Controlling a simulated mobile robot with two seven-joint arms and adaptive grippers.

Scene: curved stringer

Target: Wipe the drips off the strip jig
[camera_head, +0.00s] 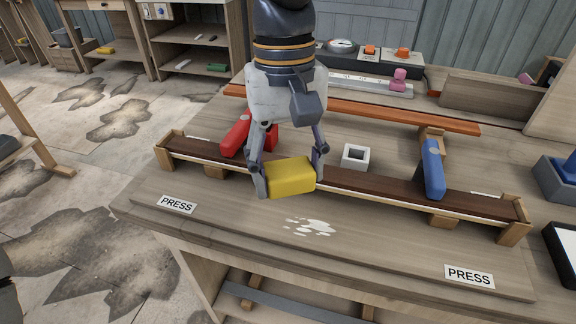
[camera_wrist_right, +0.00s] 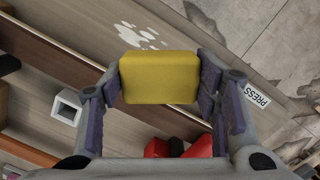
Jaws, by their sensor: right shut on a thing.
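My right gripper (camera_head: 290,180) is shut on a yellow block-shaped sponge (camera_head: 291,178), held at the front of the strip jig. The sponge also shows between the fingers in the right wrist view (camera_wrist_right: 159,77). The strip jig is a long board (camera_head: 370,187) with a dark brown strip and wooden end posts. White drips (camera_head: 309,227) lie on the board in front of the strip, just right of and below the sponge. They also show in the right wrist view (camera_wrist_right: 142,42), apart from the sponge. My left gripper is not in view.
A red clamp (camera_head: 235,135) and a blue clamp (camera_head: 433,168) stand on the strip. A small white square holder (camera_head: 355,156) sits behind it. PRESS labels (camera_head: 177,204) mark the front board. An orange-brown strip (camera_head: 400,120) lies behind. A blue bin (camera_head: 562,180) stands at the right.

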